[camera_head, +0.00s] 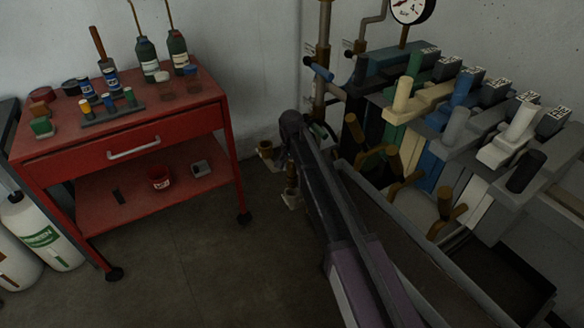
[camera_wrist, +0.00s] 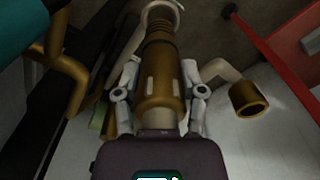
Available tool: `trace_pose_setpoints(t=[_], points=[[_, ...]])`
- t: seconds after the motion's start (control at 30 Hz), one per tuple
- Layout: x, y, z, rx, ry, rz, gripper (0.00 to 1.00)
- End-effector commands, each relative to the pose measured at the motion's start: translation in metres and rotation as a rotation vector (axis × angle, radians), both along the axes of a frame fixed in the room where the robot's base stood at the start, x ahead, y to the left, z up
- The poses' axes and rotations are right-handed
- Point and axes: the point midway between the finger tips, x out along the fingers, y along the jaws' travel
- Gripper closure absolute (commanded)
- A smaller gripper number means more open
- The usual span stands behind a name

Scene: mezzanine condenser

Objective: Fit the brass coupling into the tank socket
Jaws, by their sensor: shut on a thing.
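My gripper (camera_wrist: 160,88) is shut on the brass coupling (camera_wrist: 158,62), with one grey finger on each side of it in the wrist view. The coupling is a stepped brass cylinder with a ribbed, narrower far part. Its far end meets or overlaps a pale ring (camera_wrist: 163,8) at the top edge; I cannot tell whether they touch. An open brass socket (camera_wrist: 248,98) on a pale bent pipe stands apart to the right of the coupling. My arm largely hides the gripper there.
A bank of coloured levers and valves (camera_head: 455,110) stands close on the right, with brass pipes (camera_head: 447,213) projecting from it. A red cart (camera_head: 120,130) with bottles and tools stands left. The floor (camera_head: 210,265) between is clear.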

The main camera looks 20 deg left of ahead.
Motion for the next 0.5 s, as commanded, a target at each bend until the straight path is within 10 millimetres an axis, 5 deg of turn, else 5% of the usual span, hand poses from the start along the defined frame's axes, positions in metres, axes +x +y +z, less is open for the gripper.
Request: trace_pose_setpoints(t=[0.5], points=[[0.000, 0.000, -0.025, 0.000, 0.000, 0.000, 1.00]])
